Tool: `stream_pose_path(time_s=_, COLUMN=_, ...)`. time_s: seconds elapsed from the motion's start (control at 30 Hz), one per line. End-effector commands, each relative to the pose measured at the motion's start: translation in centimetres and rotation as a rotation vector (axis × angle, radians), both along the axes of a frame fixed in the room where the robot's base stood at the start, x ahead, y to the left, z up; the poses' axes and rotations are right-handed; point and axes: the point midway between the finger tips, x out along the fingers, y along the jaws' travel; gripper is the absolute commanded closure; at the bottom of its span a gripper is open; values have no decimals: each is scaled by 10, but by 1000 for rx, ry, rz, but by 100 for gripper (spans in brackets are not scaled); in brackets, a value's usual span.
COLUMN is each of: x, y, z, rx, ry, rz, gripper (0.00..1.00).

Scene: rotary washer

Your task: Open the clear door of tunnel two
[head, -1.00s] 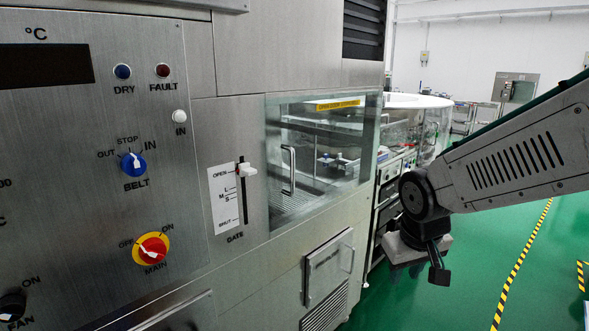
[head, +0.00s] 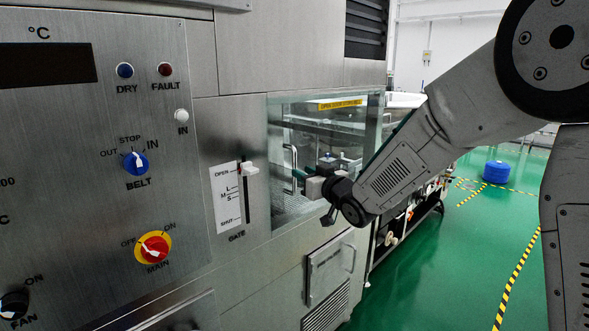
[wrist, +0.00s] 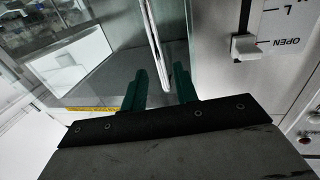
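The clear door (head: 312,135) of the steel machine has a yellow label along its top and looks shut. Its upright metal handle (head: 287,160) is near the door's left side. My gripper (head: 303,176) is at the handle, its green fingers pointing left toward it. In the wrist view, the two green fingers of my gripper (wrist: 160,78) are apart, and the handle (wrist: 154,42) runs into the gap between them. I cannot tell whether either finger touches the handle. The handle's lower part is partly hidden by my gripper in the head view.
The gate slider (head: 249,169) is left of the door, with its white knob near OPEN; the knob also shows in the wrist view (wrist: 244,47). A control panel (head: 95,190) is further left. A small hatch (head: 330,268) is below. Green floor lies open to the right.

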Motion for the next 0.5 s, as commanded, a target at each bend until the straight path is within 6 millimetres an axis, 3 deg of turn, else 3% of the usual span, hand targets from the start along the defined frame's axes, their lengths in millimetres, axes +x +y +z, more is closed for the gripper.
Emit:
stream_pose_path(time_s=0.2, x=31, y=19, z=-1, rx=-2, ry=1, rz=1, gripper=70)
stream_pose_path(time_s=0.5, x=48, y=29, z=0, rx=-1, ry=2, rz=-1, gripper=70)
